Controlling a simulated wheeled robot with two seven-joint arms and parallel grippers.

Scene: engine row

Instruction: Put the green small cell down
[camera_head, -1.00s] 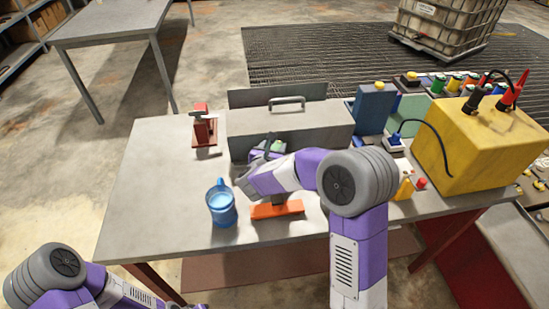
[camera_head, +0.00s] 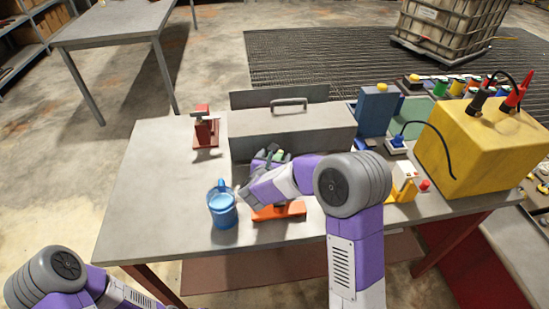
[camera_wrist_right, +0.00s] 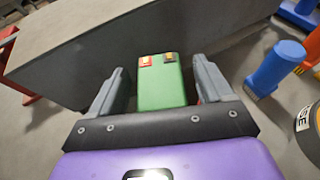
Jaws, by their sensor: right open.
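The fingers are open, with a narrow gap on either side of the cell. In the head view the cell (camera_head: 281,155) shows only in part beside my right gripper (camera_head: 268,157), in front of the long grey box. My arm hides its lower part, so I cannot tell how it rests. Only part of my left arm shows at the lower left; its gripper is out of view.
The grey handled box (camera_head: 325,135) stands just behind. A blue mug (camera_head: 222,212) and an orange block (camera_head: 268,214) are close in front. A red stand (camera_head: 205,132) is behind left, and a yellow box (camera_head: 470,155) at right. The table's left part (camera_head: 150,195) is clear.

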